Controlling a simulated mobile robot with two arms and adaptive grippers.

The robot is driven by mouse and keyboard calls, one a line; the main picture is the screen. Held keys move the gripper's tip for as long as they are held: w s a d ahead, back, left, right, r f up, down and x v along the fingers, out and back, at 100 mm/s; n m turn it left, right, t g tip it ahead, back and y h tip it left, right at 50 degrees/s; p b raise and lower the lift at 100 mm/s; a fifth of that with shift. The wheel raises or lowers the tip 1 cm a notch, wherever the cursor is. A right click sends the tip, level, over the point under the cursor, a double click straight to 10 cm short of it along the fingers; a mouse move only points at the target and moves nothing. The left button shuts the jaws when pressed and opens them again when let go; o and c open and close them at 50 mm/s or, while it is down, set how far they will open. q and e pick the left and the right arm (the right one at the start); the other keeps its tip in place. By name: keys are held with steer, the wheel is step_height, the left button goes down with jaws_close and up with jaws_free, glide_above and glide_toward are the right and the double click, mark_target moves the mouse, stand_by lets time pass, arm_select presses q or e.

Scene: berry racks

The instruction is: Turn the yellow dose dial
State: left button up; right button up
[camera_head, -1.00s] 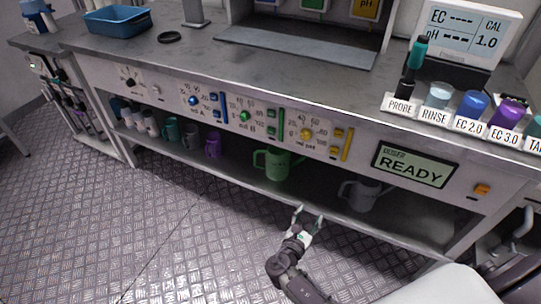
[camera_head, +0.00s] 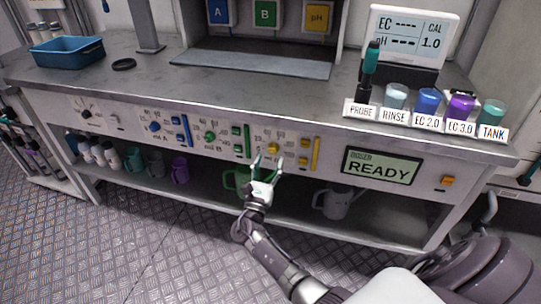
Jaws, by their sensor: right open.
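The yellow dose dial (camera_head: 272,148) is a small round knob on the bench's front panel, with a printed scale around it. My right gripper (camera_head: 267,164) is open, its two fingertips pointing up at the panel around the lower part of the yellow dial in the picture. I cannot tell whether the fingers touch the dial. Nothing shows between the fingers. My left gripper is not in view.
A blue dial (camera_head: 155,127) and a green dial (camera_head: 210,136) sit left of the yellow one. A yellow vertical bar (camera_head: 316,154) and a READY display (camera_head: 382,167) are to the right. A green jug (camera_head: 231,180), partly hidden, stands on the shelf below.

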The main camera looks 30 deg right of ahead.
mark_target(273, 149)
steer(key=shift+x, duration=1.25)
jaws_close()
